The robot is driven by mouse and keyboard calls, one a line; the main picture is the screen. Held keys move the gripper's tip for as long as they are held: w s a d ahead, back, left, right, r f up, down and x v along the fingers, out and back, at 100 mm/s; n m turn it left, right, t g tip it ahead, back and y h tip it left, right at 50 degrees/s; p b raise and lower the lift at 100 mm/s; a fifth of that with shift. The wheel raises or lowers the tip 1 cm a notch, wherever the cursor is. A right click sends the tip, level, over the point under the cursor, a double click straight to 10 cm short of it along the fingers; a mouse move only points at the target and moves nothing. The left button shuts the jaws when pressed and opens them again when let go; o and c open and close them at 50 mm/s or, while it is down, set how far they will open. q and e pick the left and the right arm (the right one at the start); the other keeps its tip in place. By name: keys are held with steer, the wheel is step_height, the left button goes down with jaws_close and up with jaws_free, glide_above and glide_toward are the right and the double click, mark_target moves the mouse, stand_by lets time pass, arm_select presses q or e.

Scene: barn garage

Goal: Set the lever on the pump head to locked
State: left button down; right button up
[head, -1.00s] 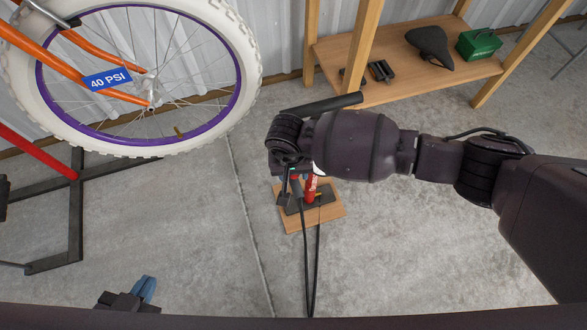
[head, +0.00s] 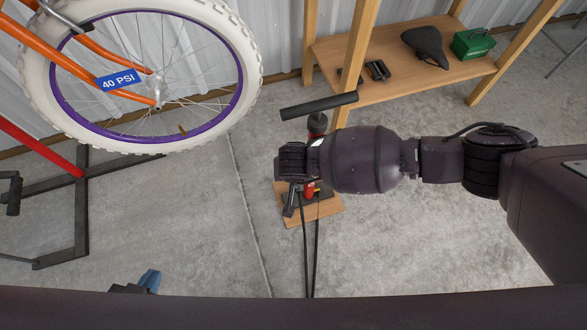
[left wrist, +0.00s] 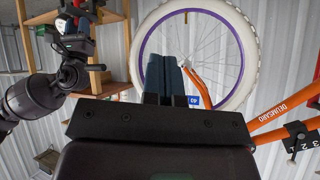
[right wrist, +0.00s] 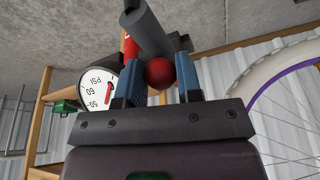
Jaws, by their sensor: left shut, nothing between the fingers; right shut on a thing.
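The lever's setting cannot be told. In the head view my right wrist covers most of the held part; a dark piece (head: 289,208) shows below it beside the black hose (head: 304,250).
The bicycle wheel (head: 235,45) with a 40 PSI tag (head: 118,79) stands at left, above a dark stand (head: 77,225). The pump handle (head: 320,105) and a wooden shelf (head: 400,83) are close to my right arm. The pressure gauge (right wrist: 97,88) shows in the right wrist view. Bare floor lies in the middle.

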steer(key=shift+s+f, duration=0.1)
steer(key=shift+f, duration=0.05)
steer(key=o, duration=0.6)
steer(key=shift+o, duration=0.2)
